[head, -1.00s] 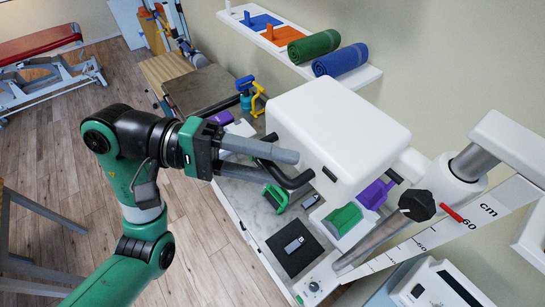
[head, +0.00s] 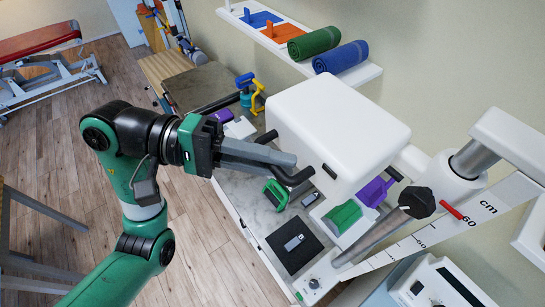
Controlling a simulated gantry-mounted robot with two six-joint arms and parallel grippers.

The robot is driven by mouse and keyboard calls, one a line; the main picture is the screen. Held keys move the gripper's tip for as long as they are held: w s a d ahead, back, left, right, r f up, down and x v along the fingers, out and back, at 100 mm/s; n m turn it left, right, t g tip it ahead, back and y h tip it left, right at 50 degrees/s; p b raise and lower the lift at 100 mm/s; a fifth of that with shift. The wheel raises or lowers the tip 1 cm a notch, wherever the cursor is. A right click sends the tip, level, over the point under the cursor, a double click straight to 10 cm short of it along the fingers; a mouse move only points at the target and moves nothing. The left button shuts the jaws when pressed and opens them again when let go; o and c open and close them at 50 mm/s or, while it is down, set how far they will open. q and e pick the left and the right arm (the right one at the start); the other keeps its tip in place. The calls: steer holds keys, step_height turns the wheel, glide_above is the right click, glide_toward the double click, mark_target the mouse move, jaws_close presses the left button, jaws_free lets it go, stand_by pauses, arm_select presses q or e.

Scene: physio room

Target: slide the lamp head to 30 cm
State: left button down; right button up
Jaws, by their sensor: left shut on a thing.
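The lamp head (head: 335,120) is a big white box with rounded edges at the middle of the head view. A dark bar handle (head: 296,178) sticks out at its near left side. My left gripper (head: 280,158) reaches in from the left and is shut on this handle; its fingers hide part of it. The lamp head rides by a white collar (head: 455,180) on a slanted grey pole (head: 376,236). A black knob (head: 417,202) is on the collar. A red pointer (head: 451,210) lies close to the 60 mark on the white cm scale (head: 412,243). My right gripper is out of view.
Under the lamp head, a worktop (head: 240,190) bears a green-handled brush (head: 276,193), a black mat (head: 294,246) and green and purple items. A wall shelf (head: 240,22) with rolled towels is behind. A white device (head: 440,287) stands at bottom right.

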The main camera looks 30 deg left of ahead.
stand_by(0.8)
arm_select(q)
step_height(320, 180, down, 31)
steer(key=b, duration=3.3)
steer(key=shift+r, duration=0.15)
steer(key=shift+w, duration=0.1)
steer(key=c, duration=0.9)
jaws_free()
steer(key=shift+c, duration=0.2)
steer(key=shift+o, duration=0.4)
steer(key=shift+r, duration=0.1)
